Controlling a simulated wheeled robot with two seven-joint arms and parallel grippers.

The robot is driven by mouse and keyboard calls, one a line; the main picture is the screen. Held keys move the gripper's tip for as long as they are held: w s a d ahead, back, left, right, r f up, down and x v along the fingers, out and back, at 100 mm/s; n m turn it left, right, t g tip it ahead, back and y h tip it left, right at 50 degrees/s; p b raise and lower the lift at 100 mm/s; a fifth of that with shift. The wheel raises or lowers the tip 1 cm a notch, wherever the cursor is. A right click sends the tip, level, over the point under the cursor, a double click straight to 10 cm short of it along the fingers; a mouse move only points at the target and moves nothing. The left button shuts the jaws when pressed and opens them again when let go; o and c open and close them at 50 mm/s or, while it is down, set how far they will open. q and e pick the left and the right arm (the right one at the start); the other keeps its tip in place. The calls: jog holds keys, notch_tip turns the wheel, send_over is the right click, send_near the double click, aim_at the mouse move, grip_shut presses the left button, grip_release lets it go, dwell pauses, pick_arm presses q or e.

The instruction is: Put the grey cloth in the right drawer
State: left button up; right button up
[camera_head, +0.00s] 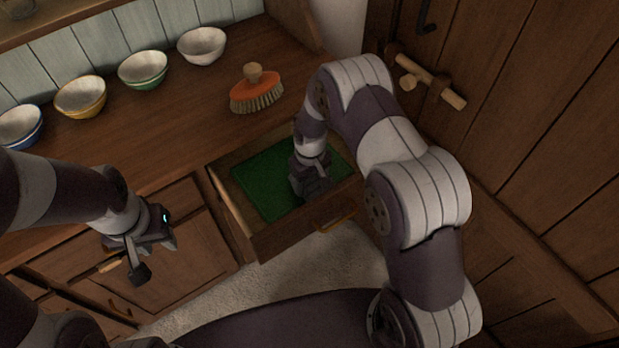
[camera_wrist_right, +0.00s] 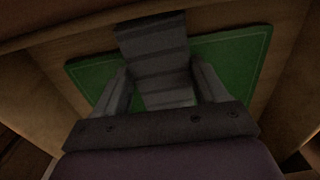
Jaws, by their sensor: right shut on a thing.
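The right drawer (camera_head: 276,238) is pulled open, with a green lining (camera_head: 262,182) on its floor. My right gripper (camera_head: 308,192) reaches down into it. In the right wrist view it is shut on the grey cloth (camera_wrist_right: 155,50), a folded strip with ridges between the two fingers. The cloth lies over the green lining in that view. Whether it touches the drawer floor I cannot tell. In the head view the gripper mostly hides the cloth. My left gripper (camera_head: 150,258) looks open and empty, in front of the cabinet at the left.
An orange brush (camera_head: 256,90) stands on the wooden counter (camera_head: 190,120) behind the drawer. Several bowls, one of them green-banded (camera_head: 142,69), line the back of the counter. A wooden door (camera_head: 510,130) with a latch bounds the right side.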

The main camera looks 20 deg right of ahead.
aim_at(309, 182)
jog(key=shift+w+f+b, duration=0.1)
jog(key=shift+f+b, duration=0.35)
jog(key=shift+f, duration=0.1)
jog(key=o, duration=1)
jog(key=shift+r, duration=0.1)
notch_tip(309, 182, up, 12)
jog(key=s+d+r+m, duration=0.1)
jog(key=s+r, duration=0.1)
jog(key=s, duration=0.4)
jog(key=s+d+r+m+t, duration=0.1)
jog(key=s+r, duration=0.2)
jog(key=s, duration=0.3)
jog(key=s+d+r+m, duration=0.1)
jog(key=s+d+r, duration=0.1)
jog(key=s, duration=0.4)
jog(key=shift+r+m+p, duration=0.35)
jog(key=shift+r+m, duration=0.05)
jog(key=shift+r, duration=0.15)
